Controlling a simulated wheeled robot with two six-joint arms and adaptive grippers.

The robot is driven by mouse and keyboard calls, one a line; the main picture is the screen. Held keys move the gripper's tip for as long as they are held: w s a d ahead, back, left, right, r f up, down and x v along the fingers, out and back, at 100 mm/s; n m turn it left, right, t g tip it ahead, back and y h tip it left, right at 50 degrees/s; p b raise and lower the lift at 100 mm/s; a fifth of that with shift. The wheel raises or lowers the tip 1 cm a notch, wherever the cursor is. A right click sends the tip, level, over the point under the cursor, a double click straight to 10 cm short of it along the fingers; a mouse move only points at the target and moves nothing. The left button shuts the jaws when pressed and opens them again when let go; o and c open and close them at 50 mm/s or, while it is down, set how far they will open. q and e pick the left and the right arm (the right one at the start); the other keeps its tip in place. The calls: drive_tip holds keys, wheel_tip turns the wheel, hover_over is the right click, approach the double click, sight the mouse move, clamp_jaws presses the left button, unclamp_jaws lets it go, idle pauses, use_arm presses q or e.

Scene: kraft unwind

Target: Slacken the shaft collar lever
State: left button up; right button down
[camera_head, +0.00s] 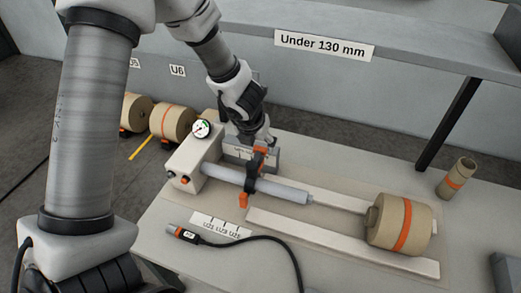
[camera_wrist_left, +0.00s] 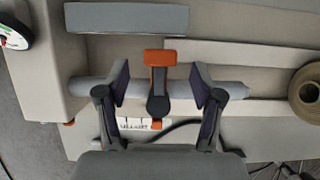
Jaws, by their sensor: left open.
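The shaft (camera_head: 285,192) is a grey cylinder reaching out from a pale housing box (camera_head: 190,168) on the bench. A black shaft collar (camera_head: 250,184) sits around it, with an orange lever end above and another orange part (camera_head: 243,200) below. In the left wrist view the collar (camera_wrist_left: 158,104) and its orange lever pad (camera_wrist_left: 160,58) lie between my open left fingers. My left gripper (camera_wrist_left: 159,88) straddles the collar, with one finger on each side and gaps to both. In the head view my left gripper (camera_head: 254,140) comes down behind the collar. My right gripper does not show.
A kraft roll (camera_head: 388,222) with an orange band lies on rails at the right. A small tube (camera_head: 456,178) stands behind it. A black handheld tool (camera_head: 184,233) with a cable lies at the front. A dial gauge (camera_head: 201,129) tops the housing. A shelf (camera_head: 400,35) overhangs the back.

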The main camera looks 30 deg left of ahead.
sight(261, 148)
use_arm(q)
drive_tip(key=x, duration=0.3)
drive_tip(key=shift+w+f, duration=0.15)
drive_tip(key=shift+w, duration=0.1)
drive_tip(key=shift+s, duration=0.15)
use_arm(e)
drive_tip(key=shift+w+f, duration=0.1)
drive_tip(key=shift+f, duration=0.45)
use_arm(q)
drive_tip(key=c, duration=0.4)
clamp_jaws()
